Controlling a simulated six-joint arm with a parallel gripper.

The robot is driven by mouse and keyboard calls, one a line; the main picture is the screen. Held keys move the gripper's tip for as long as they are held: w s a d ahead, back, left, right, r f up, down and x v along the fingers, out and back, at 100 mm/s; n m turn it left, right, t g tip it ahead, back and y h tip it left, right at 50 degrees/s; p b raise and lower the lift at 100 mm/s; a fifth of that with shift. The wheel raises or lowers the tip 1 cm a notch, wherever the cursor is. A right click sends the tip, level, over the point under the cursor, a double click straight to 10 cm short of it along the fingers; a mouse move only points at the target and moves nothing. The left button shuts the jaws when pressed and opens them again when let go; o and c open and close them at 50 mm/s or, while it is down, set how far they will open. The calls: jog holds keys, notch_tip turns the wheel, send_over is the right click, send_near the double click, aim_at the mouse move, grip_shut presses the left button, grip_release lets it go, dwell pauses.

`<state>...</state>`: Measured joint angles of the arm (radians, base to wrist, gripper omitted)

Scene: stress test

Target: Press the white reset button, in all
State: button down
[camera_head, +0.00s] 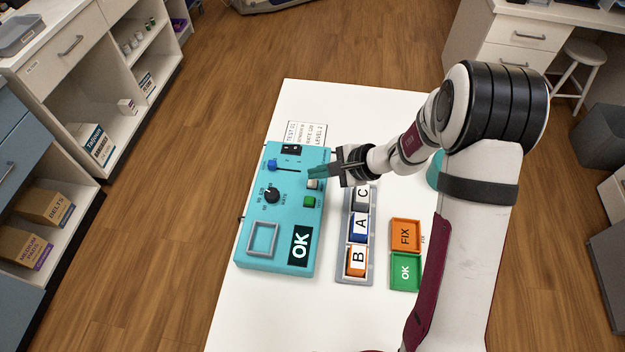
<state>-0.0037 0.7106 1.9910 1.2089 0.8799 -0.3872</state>
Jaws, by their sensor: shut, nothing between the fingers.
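The white reset button (313,185) is a small pale square on the right side of the turquoise control panel (284,205), partly hidden by my gripper. My gripper (311,172) is shut and empty, reaching in from the right with its fingertips over the panel, just above the button in the picture. I cannot tell whether it touches anything. The panel also has a green button (309,202), a blue slider (272,165), a black knob (271,195), a black switch (291,150), an empty square frame (263,238) and a display reading OK (300,246).
A grey rack (343,276) holding blocks lettered C, A and B stands right of the panel. An orange FIX tray (405,235) and a green OK tray (405,271) lie further right. A printed card (306,133) is behind the panel. The white table's (350,105) back is clear.

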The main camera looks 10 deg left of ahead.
jog(key=shift+f, duration=0.4)
jog(key=shift+f, duration=0.45)
dwell(0.6)
jog(key=shift+r, duration=0.9)
notch_tip(320, 180, up, 5)
dwell(0.4)
dwell(0.6)
